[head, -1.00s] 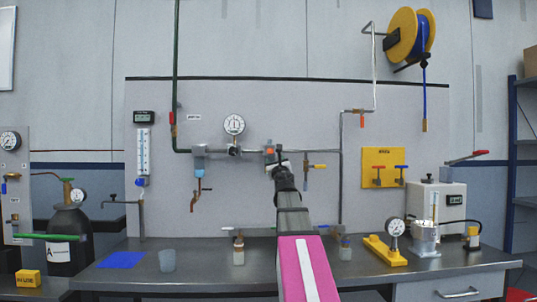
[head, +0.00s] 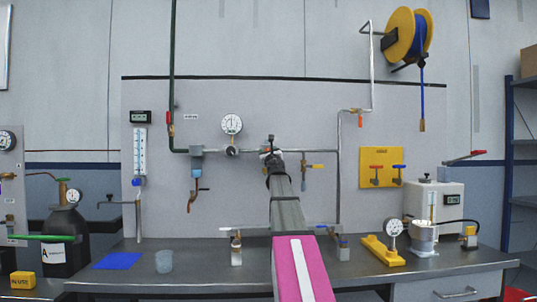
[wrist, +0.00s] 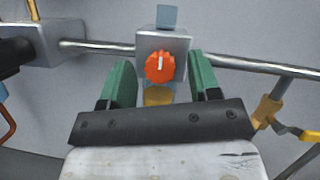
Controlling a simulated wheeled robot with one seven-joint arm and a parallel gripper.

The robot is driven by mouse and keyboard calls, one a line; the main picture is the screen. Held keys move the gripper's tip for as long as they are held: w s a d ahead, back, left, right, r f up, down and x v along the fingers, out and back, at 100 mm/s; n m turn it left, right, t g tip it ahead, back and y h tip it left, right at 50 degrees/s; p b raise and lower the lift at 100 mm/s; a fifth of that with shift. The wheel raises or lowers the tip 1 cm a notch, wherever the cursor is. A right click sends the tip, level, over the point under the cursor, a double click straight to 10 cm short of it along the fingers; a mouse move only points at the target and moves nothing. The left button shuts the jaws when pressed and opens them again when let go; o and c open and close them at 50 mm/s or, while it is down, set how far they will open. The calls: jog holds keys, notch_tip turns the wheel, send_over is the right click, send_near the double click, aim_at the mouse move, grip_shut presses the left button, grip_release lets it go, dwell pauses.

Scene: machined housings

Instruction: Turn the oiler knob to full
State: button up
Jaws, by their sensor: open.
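The oiler is a grey block (wrist: 176,43) on the horizontal pipe, with a round ridged orange-red knob (wrist: 160,67) on its front. A white mark on the knob points about straight up in the wrist view. Below the knob is an amber part (wrist: 158,96), partly hidden by my gripper. My gripper (wrist: 161,70) is open, with one green finger on each side of the knob. Gaps show between the knob and both fingers; I cannot tell how deep the fingers reach. In the head view my gripper (head: 270,148) covers most of the oiler.
A pressure gauge (head: 232,125) and a grey-blue unit (head: 196,160) sit on the pipe to the left. A valve with a yellow handle (head: 315,166) hangs close on the right. Below is a bench (head: 200,278) with a blue mat (head: 118,261) and a cup (head: 164,262).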

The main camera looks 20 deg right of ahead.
jog(key=shift+c, duration=0.3)
jog(key=c, duration=0.9)
jog(key=shift+o, duration=0.2)
